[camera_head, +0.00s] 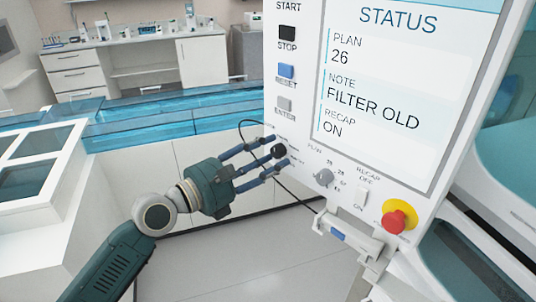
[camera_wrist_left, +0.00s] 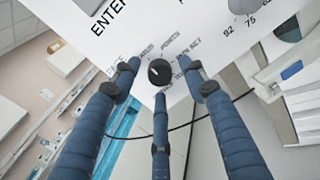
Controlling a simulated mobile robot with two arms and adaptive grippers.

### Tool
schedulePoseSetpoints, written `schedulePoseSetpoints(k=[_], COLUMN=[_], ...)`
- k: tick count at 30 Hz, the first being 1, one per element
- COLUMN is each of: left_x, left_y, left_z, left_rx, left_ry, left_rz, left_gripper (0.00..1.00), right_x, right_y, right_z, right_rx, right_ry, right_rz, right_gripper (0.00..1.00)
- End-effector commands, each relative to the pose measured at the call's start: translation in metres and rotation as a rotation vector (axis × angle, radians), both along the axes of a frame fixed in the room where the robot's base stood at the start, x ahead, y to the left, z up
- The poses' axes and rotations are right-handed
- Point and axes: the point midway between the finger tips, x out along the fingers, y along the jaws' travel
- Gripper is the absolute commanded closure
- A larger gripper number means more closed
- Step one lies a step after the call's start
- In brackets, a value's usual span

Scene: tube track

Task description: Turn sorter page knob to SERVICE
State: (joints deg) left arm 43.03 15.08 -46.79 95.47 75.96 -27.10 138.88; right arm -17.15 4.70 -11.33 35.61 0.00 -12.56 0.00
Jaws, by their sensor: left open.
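The page knob is a small black knob (camera_head: 279,150) at the lower left of the white sorter panel (camera_head: 305,165), and it also shows in the left wrist view (camera_wrist_left: 159,72). Small labels ring it, partly hidden by my fingers; one seems to read STATUS. A pale mark shows on the knob's upper left side in the wrist view. My left gripper (camera_head: 268,156) is open, its three blue fingers spread around the knob. Gaps show between fingers and knob in the wrist view. The screen (camera_head: 400,90) reads STATUS, PLAN 26, NOTE FILTER OLD, RECAP ON. My right gripper is out of view.
Right of the knob sit a grey PLAN knob (camera_head: 324,177), a RECAP switch (camera_head: 361,198) and a red emergency button (camera_head: 397,217). START, STOP, RESET and ENTER buttons (camera_head: 284,104) are above. A black cable runs behind my fingers. A bracket (camera_head: 345,236) juts out below.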

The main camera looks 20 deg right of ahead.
Motion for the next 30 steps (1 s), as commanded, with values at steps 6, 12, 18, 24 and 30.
schedulePoseSetpoints(k=[6, 12, 18, 24, 30], left_x=[0.0002, 0.0001, 0.0001, 0.0001, -0.0001], left_y=[-0.0005, -0.0003, -0.0002, -0.0002, -0.0003], left_z=[0.0000, -0.0001, -0.0003, -0.0001, 0.0009], left_rx=[0.000, 0.000, 0.001, 0.019, 0.069], left_ry=[-0.001, -0.001, -0.003, -0.037, -0.135], left_rz=[0.000, 0.000, 0.000, 0.001, 0.000], left_gripper=[0.56, 0.92, 1.00, 1.00, 1.00], right_x=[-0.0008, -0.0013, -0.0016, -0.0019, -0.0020], right_y=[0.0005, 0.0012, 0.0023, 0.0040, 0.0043], right_z=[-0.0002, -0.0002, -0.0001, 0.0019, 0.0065], right_rx=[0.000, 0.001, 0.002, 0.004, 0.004], right_ry=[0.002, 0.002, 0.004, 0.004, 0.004], right_rz=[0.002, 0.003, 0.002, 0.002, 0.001], right_gripper=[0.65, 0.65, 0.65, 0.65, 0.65])
